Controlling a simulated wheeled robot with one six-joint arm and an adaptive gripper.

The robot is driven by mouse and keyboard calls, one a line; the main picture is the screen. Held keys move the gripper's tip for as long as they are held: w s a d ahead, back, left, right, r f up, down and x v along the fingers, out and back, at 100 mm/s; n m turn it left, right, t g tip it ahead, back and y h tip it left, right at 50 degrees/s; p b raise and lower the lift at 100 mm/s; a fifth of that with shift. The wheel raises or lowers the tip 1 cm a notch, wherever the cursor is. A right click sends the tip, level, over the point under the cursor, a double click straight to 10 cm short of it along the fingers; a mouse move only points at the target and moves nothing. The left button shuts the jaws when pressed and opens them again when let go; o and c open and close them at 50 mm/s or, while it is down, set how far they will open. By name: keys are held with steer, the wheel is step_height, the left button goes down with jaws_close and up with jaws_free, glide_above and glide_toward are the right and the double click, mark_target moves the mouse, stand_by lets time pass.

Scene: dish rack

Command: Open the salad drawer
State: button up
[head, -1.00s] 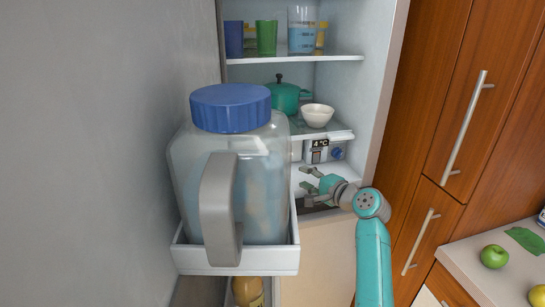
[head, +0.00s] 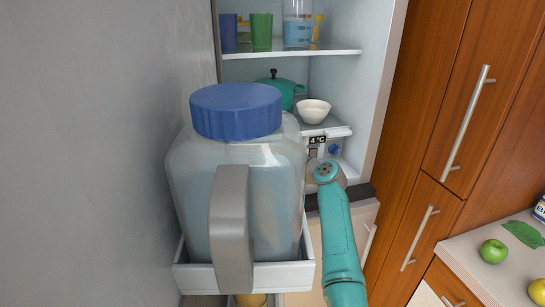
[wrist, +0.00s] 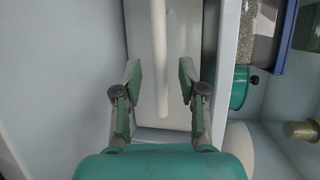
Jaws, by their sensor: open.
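In the wrist view, a pale bar handle (wrist: 160,60) runs lengthwise in front of a white panel (wrist: 188,50), which looks like the salad drawer's front. My gripper (wrist: 160,85) is open. Its two green fingers stand on either side of the bar's near end, with a gap on both sides. I cannot tell how deep the bar sits between them. In the head view my teal arm covers the low part of the fridge, and my fingers are hidden there.
A big blue-lidded jug (head: 235,190) in the door bin (head: 245,276) stands close on the left. A bowl (head: 313,111) and teal pot (head: 277,90) sit on the shelf above my arm. Wooden cupboards (head: 455,110) and a counter with a green apple (head: 493,251) are at right.

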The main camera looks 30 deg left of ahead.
steer(key=shift+x, duration=0.9)
jaws_close()
